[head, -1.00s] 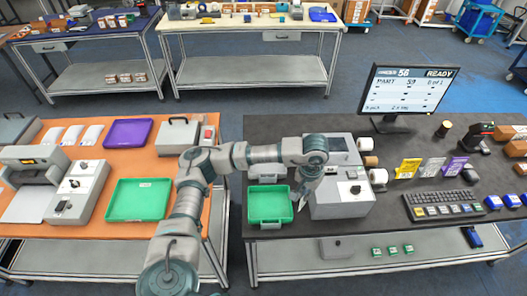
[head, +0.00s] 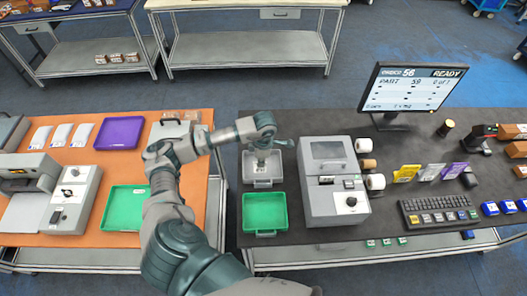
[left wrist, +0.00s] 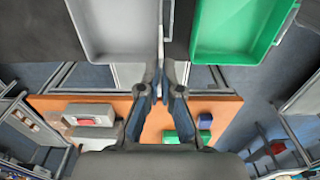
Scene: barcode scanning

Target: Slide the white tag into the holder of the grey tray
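My left gripper (head: 262,165) points down at the grey tray (head: 263,184) on the dark table. In the left wrist view its fingers (left wrist: 160,82) are close together on a thin pale strip, the white tag (left wrist: 161,35) seen edge-on. The tag stands along the near side of the grey tray (left wrist: 110,50), in the gap before the green tray (left wrist: 195,40). I cannot tell whether it touches the tray or its holder, which I cannot make out. My right gripper is not in view.
The green tray (head: 264,231) lies just in front of the grey one. A grey printer-like machine (head: 334,190) stands close on the right. The orange table (head: 195,225) is across a gap on the left. The monitor (head: 413,88) and keyboard (head: 438,211) are farther right.

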